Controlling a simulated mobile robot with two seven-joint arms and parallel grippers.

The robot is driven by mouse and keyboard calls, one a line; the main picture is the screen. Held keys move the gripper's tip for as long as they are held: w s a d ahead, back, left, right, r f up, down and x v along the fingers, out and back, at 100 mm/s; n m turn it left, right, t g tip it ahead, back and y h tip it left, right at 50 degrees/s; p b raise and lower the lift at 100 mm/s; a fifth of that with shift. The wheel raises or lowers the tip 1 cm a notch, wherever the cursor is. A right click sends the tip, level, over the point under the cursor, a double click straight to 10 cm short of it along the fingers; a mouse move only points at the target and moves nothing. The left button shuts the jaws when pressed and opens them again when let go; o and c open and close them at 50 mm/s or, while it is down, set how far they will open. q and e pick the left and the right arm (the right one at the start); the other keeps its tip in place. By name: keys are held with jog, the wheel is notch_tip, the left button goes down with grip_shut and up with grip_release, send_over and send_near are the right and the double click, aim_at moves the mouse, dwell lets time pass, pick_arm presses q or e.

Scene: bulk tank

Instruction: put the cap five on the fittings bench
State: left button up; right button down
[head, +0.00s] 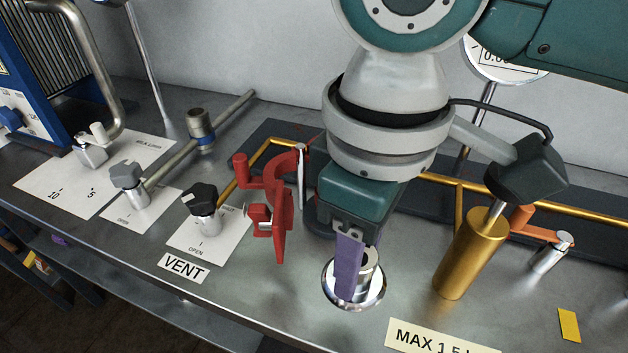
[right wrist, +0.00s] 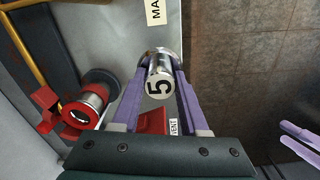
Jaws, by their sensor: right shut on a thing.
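Cap five is a shiny steel cap with a wide round flange (head: 370,293); its end marked "5" faces the right wrist view (right wrist: 160,86). My right gripper (head: 350,268) is shut on its narrow neck, with one purple finger on each side in the right wrist view (right wrist: 160,75). The flange points down over the steel bench top (head: 290,311), near its front edge. I cannot tell whether it touches the bench. No label in view names this bench. Two purple fingers of my left gripper (right wrist: 296,140), apart and empty, show at the right edge of the right wrist view.
An open red clamp (head: 280,215) stands just left of the cap. A golden cylinder (head: 470,255) stands to the right. Valves with black (head: 204,205) and grey (head: 130,180) handles are farther left. A "VENT" label (head: 184,268) lies near the front edge.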

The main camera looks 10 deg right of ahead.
notch_tip(320, 180, down, 8)
jog(key=shift+r+b, duration=0.1)
jog(key=shift+b, duration=0.65)
jog(key=shift+f, duration=0.45)
jog(key=shift+c, duration=2.1)
grip_release()
jog(key=shift+f, duration=0.15)
